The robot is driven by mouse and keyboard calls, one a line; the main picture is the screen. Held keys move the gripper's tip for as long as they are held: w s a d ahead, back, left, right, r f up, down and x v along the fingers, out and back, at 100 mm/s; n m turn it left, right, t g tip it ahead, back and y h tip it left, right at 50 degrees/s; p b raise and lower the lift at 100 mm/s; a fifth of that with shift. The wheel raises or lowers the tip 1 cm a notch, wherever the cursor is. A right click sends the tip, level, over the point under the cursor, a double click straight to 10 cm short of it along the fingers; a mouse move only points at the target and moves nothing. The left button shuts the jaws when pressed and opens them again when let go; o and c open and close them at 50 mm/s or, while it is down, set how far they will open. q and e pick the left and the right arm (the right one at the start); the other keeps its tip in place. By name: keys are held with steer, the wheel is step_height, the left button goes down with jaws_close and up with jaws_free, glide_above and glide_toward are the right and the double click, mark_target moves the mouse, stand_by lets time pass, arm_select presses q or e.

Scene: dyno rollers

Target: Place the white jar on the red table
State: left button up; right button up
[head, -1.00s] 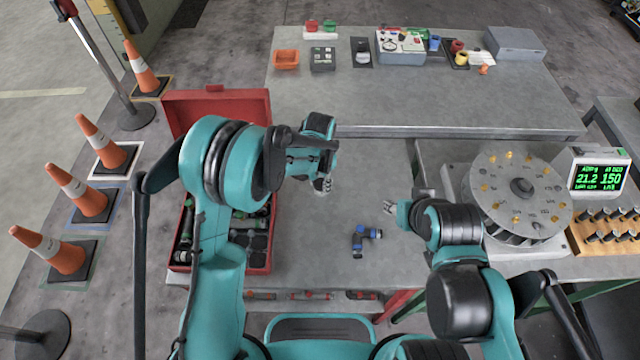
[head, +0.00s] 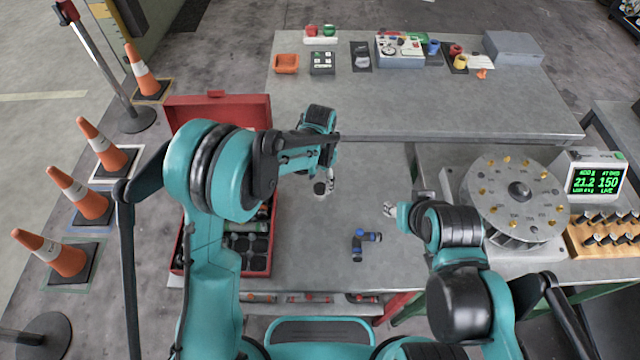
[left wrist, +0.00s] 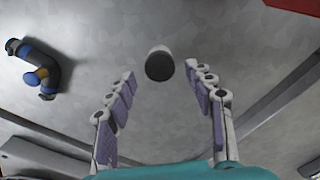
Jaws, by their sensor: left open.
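A small white jar with a dark top (left wrist: 159,65) stands on the grey tabletop in the left wrist view. In the head view its dark top (head: 319,188) shows beside my left fingers. My left gripper (head: 331,182) is open and empty. In the left wrist view its fingers (left wrist: 165,85) spread wide, with the jar ahead between their tips and apart from them. The near table (head: 310,250) has a grey top and a red leg. My right gripper (head: 390,210) is over the near table's right part; its opening is unclear.
A blue-and-black pipe elbow (head: 362,243) lies right of the jar. An open red toolbox (head: 218,110) stands left. A round dial fixture (head: 515,195) stands right. A far grey table (head: 450,110) carries small items at its back; its front is clear.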

mark_target(320, 187)
arm_select(q)
step_height(320, 187, up, 8)
steer(key=p, duration=0.2)
steer(key=s+a+r+n+t, duration=0.3)
steer(key=s+a+r+n, duration=0.1)
steer(key=s+a+r, duration=0.55)
steer(key=s+a+r+n+t, duration=0.2)
steer(key=s+a+n+t, duration=0.2)
steer(key=s+a, duration=0.4)
steer(key=shift+s+n, duration=0.5)
steer(key=shift+s, duration=0.35)
step_height(320, 187, down, 5)
steer(key=b, duration=0.5)
steer(key=shift+r, duration=0.15)
steer(key=shift+c, duration=0.2)
